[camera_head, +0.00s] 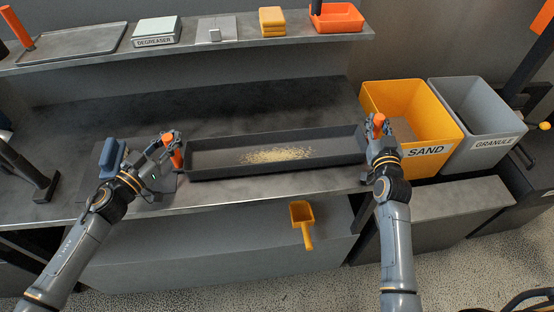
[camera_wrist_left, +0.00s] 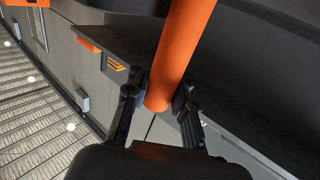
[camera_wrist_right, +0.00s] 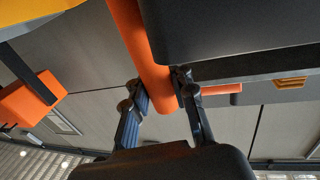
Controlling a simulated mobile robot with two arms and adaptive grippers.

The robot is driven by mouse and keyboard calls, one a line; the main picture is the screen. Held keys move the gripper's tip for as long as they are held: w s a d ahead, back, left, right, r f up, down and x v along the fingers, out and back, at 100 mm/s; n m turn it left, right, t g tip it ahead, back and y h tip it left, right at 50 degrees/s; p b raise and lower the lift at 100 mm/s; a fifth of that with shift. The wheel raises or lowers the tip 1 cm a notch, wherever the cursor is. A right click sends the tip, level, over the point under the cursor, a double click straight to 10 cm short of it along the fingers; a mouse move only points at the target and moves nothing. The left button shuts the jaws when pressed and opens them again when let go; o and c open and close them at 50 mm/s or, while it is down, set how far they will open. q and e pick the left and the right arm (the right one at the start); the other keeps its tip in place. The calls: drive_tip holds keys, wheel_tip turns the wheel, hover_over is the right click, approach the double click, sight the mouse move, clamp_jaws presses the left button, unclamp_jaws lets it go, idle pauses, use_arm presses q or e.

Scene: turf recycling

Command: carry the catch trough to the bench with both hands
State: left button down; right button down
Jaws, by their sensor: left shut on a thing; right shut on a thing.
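The catch trough (camera_head: 214,173) is a long dark grey tray with a pile of tan sand (camera_head: 275,155) in it. In the head view it is over the bench (camera_head: 225,199), looking close to level; I cannot tell if it touches the surface. My left gripper (camera_head: 172,145) is shut on the orange handle (camera_wrist_left: 181,55) at the trough's left end. My right gripper (camera_head: 378,131) is shut on the orange handle (camera_wrist_right: 143,45) at its right end. Both wrist views show the fingers around the handles.
A yellow SAND bin (camera_head: 442,133) and a grey GRANULE bin (camera_head: 499,124) stand at the right. A blue item (camera_head: 112,155) sits left of the trough. A shelf (camera_head: 225,47) with several items runs behind. A yellow scoop (camera_head: 302,216) shows below the bench's front edge.

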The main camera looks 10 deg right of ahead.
use_arm(q)
drive_tip(key=c, duration=1.5)
unclamp_jaws()
drive_tip(key=shift+w+a, duration=0.15)
drive_tip(key=shift+a, duration=0.3)
use_arm(e)
drive_tip(key=c, duration=1.4)
unclamp_jaws()
drive_tip(key=shift+s+d, duration=0.1)
drive_tip(key=shift+d, duration=0.3)
use_arm(q)
drive_tip(key=o, duration=0.4)
drive_tip(key=shift+c, duration=0.2)
use_arm(e)
drive_tip(key=o, duration=0.3)
drive_tip(key=shift+s+r, duration=0.1)
use_arm(q)
drive_tip(key=shift+s+d, duration=0.2)
drive_tip(key=shift+s, duration=0.05)
use_arm(e)
drive_tip(key=shift+a, duration=0.2)
